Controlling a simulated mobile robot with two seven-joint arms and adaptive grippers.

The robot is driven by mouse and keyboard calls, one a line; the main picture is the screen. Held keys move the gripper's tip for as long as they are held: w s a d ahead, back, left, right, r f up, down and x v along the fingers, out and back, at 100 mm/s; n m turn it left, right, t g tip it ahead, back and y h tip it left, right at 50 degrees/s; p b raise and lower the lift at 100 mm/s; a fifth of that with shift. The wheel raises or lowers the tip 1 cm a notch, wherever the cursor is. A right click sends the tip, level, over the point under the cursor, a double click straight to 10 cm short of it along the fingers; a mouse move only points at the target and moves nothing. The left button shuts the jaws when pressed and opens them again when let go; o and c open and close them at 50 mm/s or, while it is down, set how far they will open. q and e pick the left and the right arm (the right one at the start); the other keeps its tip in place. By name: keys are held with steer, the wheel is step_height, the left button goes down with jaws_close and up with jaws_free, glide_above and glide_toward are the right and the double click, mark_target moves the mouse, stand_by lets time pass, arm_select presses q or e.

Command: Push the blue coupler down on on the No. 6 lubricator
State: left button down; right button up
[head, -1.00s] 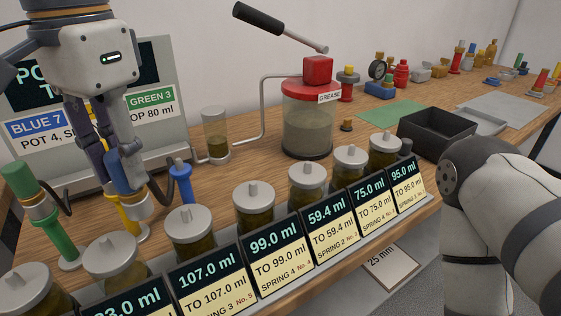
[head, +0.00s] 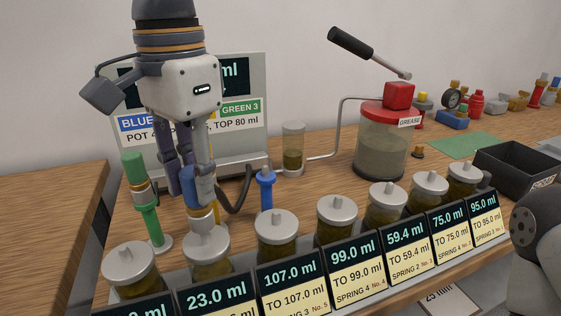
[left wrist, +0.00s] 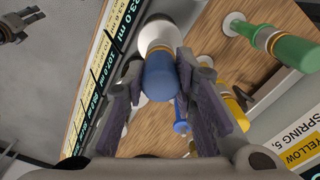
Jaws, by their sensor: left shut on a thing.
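My left gripper (head: 196,198) comes down from above and is shut on a blue coupler (head: 191,190). The coupler is also between the fingers in the left wrist view (left wrist: 160,77). Below it in the head view is the grey-lidded jar of the lubricator that reads 23.0 ml (head: 207,262). The coupler's lower end is over or at this lid, and I cannot tell whether they touch. The lubricator's number is hidden or out of frame.
Several more jars with displays continue to the right, including the 107.0 ml one (head: 277,235). A grease pot (head: 382,145) is behind. Bare bench lies at left.

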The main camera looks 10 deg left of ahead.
arm_select(q)
steer(key=shift+f, duration=1.25)
steer(key=c, duration=1.2)
jaws_free()
steer(key=shift+f, duration=0.1)
steer(key=shift+c, duration=0.2)
step_height(320, 180, up, 13)
